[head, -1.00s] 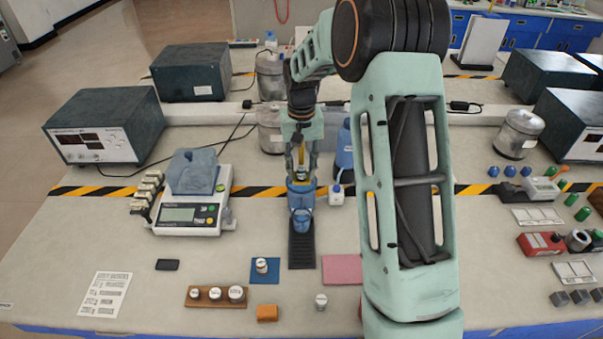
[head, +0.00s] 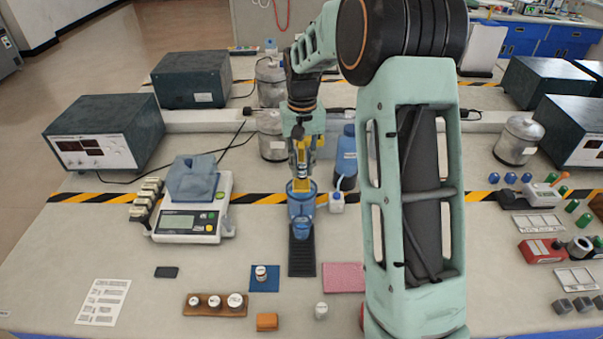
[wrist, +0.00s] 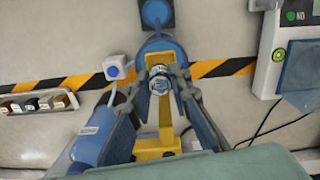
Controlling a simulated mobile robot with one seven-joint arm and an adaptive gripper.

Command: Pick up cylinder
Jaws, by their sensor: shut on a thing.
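My gripper (wrist: 162,78) is shut on a small silvery cylinder (wrist: 158,84), seen end-on between the fingertips in the wrist view. In the head view my gripper (head: 302,180) is over the blue can (head: 301,210), with its yellow part facing the camera. The can's rim (wrist: 160,50) shows around and beyond the fingertips in the wrist view. I cannot tell how far above the rim, or inside it, the cylinder is. A small blue cup (head: 303,228) stands in front of the can; it also shows in the wrist view (wrist: 157,14).
A weight rack (head: 215,311) and a blue mat (head: 265,284) lie in front, with bare bench between.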

